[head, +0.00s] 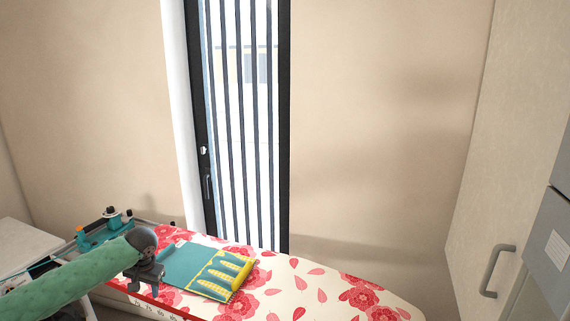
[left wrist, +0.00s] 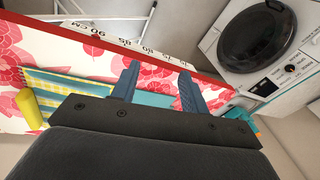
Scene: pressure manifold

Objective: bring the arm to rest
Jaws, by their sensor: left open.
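My left gripper (head: 158,274) is at the end of my green-covered arm, low at the left of the head view, over the left part of the ironing board (head: 338,268). In the left wrist view, the two blue fingers of my left gripper (left wrist: 160,70) stand apart with nothing between them. Past the fingers lies the floral cover and the board's red edge with a ruler scale (left wrist: 125,42). My right gripper is not in view.
A teal and yellow cloth (head: 200,268) lies on the board beside my gripper. A teal device (head: 95,236) stands at the board's left end. A washing machine (left wrist: 258,36) shows in the left wrist view. The board's right part is clear.

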